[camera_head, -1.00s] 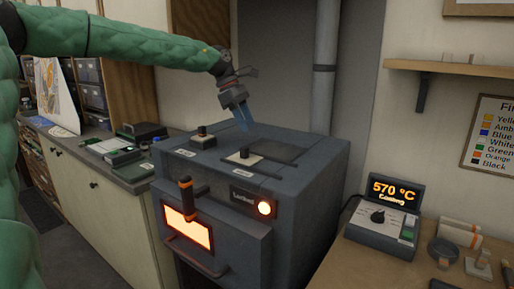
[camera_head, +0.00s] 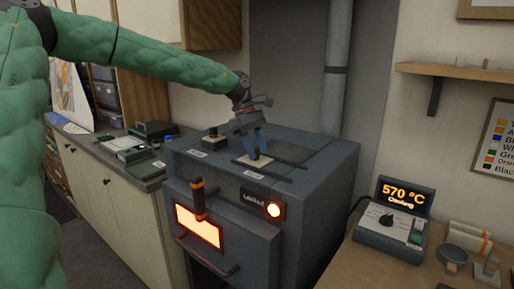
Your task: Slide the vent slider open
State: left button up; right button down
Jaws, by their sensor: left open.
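The vent slider (camera_head: 247,162) is a pale plate with a dark upright knob, set between dark rails on top of the grey kiln (camera_head: 312,165). My left gripper (camera_head: 257,152) points down at it from above. Its blue fingers are open and sit at the knob, partly hiding it. I cannot tell whether they touch it. My right gripper is out of view.
A second dark knob (camera_head: 213,134) stands on the kiln top to the left. The kiln front has a glowing window, an orange-tipped handle (camera_head: 198,197) and a lit "Locked" sign. A controller (camera_head: 392,229) on the right bench reads 570 °C, Cooling.

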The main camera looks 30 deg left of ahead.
pick_arm(q)
jog(key=shift+d+f, duration=0.2)
jog(key=shift+f, duration=0.2)
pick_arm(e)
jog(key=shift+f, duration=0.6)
pick_arm(q)
jog(key=c, duration=0.9)
grip_shut()
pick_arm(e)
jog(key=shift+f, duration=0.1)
